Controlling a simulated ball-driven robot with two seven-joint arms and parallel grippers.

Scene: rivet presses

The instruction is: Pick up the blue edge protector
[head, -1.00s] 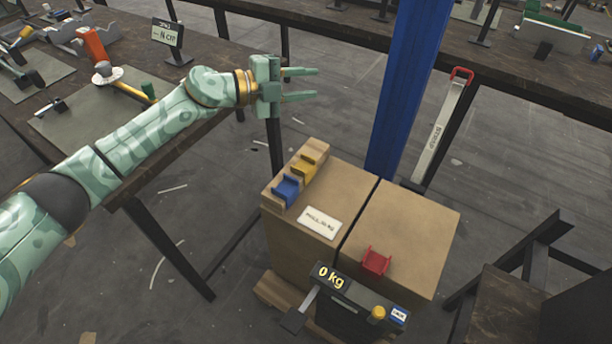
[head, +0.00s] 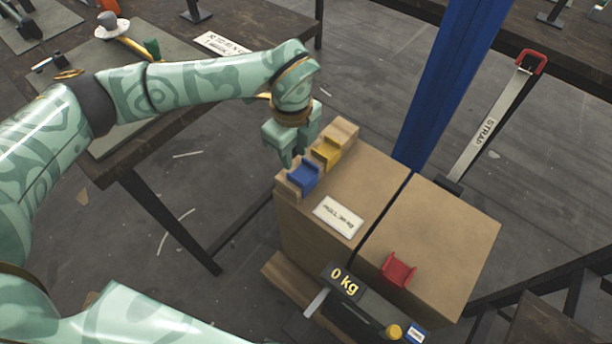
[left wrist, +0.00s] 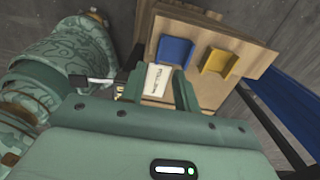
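The blue edge protector (head: 303,178) sits on a wooden strip along the left edge of a cardboard box, beside a yellow edge protector (head: 327,152). The blue one also shows in the left wrist view (left wrist: 175,50), just beyond the fingertips, with the yellow one (left wrist: 215,62) to its right. My left gripper (head: 298,152) points down close above and behind the blue protector, beside the yellow one. In the left wrist view its fingers (left wrist: 159,74) are apart with nothing between them. My right gripper does not show.
A red edge protector (head: 398,270) lies on the right-hand box (head: 445,230). A label (head: 338,216) lies on the left box. A blue post (head: 440,85) and a strap (head: 488,125) stand behind. A scale display reading 0 kg (head: 343,280) is in front.

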